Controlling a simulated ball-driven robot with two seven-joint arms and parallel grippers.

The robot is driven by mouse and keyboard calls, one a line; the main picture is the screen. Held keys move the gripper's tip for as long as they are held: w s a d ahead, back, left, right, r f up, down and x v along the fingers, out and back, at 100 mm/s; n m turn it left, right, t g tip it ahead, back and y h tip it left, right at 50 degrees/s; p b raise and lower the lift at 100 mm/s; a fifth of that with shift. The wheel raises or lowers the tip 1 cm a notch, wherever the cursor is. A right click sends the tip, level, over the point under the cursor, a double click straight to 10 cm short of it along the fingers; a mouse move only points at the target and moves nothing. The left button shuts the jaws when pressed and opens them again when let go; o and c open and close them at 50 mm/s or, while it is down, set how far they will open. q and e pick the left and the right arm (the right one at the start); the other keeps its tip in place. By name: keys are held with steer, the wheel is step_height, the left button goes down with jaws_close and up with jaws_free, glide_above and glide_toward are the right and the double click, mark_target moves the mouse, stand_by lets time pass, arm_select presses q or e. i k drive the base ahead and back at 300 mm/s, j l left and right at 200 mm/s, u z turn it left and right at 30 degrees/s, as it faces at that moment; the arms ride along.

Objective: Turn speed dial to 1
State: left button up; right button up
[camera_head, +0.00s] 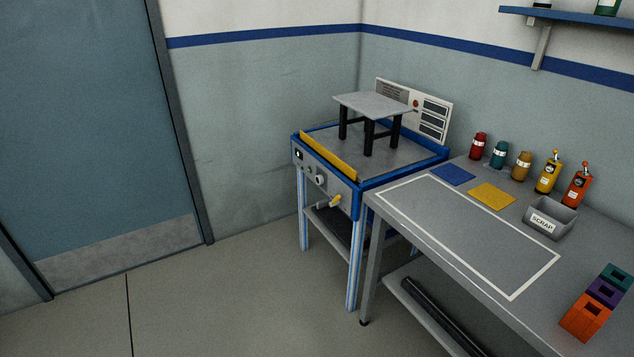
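The test machine (353,204) is a blue-framed bench with a grey front panel facing left. A round light dial (320,180) sits near the middle of this panel, with a smaller knob (309,169) up and left of it. A yellow handle (335,201) sticks out lower right of the dial. The dial's markings and setting are too small to read, and I cannot tell which of these controls is labelled for speed. A small grey-topped stool (372,106) with black legs stands on the machine. Neither of my grippers is in view.
A yellow bar (328,155) runs along the machine's front edge. A grey workbench (420,222) adjoins it on the right, holding bottles, a scrap bin (549,219) and coloured blocks (587,315). A blue door (85,120) is at left. The floor (230,290) before the machine is clear.

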mark_target(319, 180)
steer(key=i+j+z, duration=0.1)
steer(key=z, duration=0.75)
steer(key=i+j+z, duration=0.15)
steer(key=j+z, duration=0.15)
steer(key=i+j+z, duration=0.1)
steer(key=j+z, duration=0.2)
steer(key=j, duration=0.25)
steer(key=i+j+z, duration=0.1)
steer(key=j+z, duration=0.2)
steer(key=j, duration=0.15)
